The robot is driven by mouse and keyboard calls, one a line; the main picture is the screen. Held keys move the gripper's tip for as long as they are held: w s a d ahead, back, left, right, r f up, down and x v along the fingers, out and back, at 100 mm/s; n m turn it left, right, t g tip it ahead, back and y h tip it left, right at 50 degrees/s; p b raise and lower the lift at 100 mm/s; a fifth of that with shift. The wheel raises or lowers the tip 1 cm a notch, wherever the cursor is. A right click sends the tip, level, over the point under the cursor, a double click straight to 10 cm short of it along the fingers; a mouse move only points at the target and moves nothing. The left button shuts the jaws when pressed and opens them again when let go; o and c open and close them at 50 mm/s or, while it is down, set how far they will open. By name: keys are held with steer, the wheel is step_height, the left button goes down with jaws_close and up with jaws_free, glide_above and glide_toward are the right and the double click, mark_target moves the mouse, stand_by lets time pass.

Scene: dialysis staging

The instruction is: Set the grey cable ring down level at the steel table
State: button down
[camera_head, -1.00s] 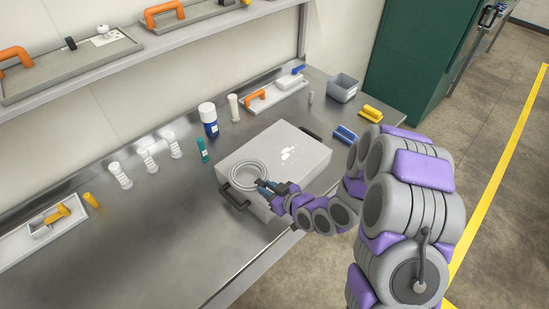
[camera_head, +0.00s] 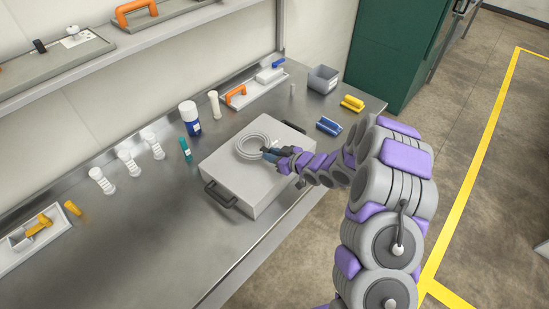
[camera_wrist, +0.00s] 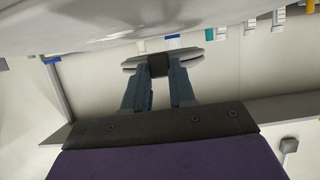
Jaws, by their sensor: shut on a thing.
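The grey cable ring (camera_head: 244,153) is a coil that shows over the top of a flat grey case in the head view. My gripper (camera_head: 270,155) is shut on its right-hand side. In the wrist view, which looks upside down, the ring (camera_wrist: 192,56) is almost edge-on. My gripper's two blue-grey fingers (camera_wrist: 158,78) close on a dark block at its near side. A gap shows there between ring and pale surface, so the ring seems held above the case, about level. The steel table (camera_head: 130,235) lies under the case.
The grey case (camera_head: 232,183) with dark handles takes up the table's middle. Several white fittings (camera_head: 128,162), a blue-and-white bottle (camera_head: 190,118) and a teal tube (camera_head: 185,149) stand left and behind. A blue block (camera_head: 329,126) lies at right. The front-left tabletop is clear.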

steer(key=shift+w+d, duration=0.2)
steer(key=shift+w, duration=0.3)
steer(key=f, duration=0.3)
steer(key=shift+w+f, duration=0.15)
steer(key=shift+w, duration=0.1)
steer(key=c, duration=0.9)
jaws_free()
steer(key=shift+f+b, duration=0.1)
steer(key=shift+b, duration=0.25)
